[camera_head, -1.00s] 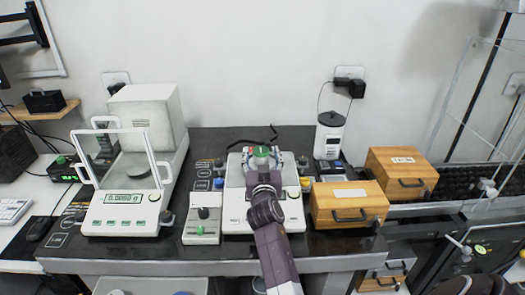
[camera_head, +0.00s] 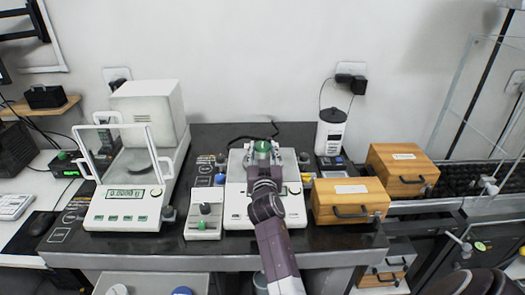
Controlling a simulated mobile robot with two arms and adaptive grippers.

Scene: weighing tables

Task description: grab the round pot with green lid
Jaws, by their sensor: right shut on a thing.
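The round pot with the green lid (camera_head: 262,146) is between the fingers of my right gripper (camera_head: 262,155), above the white scale (camera_head: 238,208) in the middle of the table. The gripper is shut on it, and my wrist hides its lower part. I cannot tell whether the pot touches the scale's plate. My left gripper does not show.
A larger balance with a glass-sided shield (camera_head: 122,208) stands at the left. A small white stand with pots (camera_head: 203,223) is beside the middle scale. Wooden drawer boxes (camera_head: 348,197) (camera_head: 403,170) are at the right. A white device (camera_head: 330,130) stands behind.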

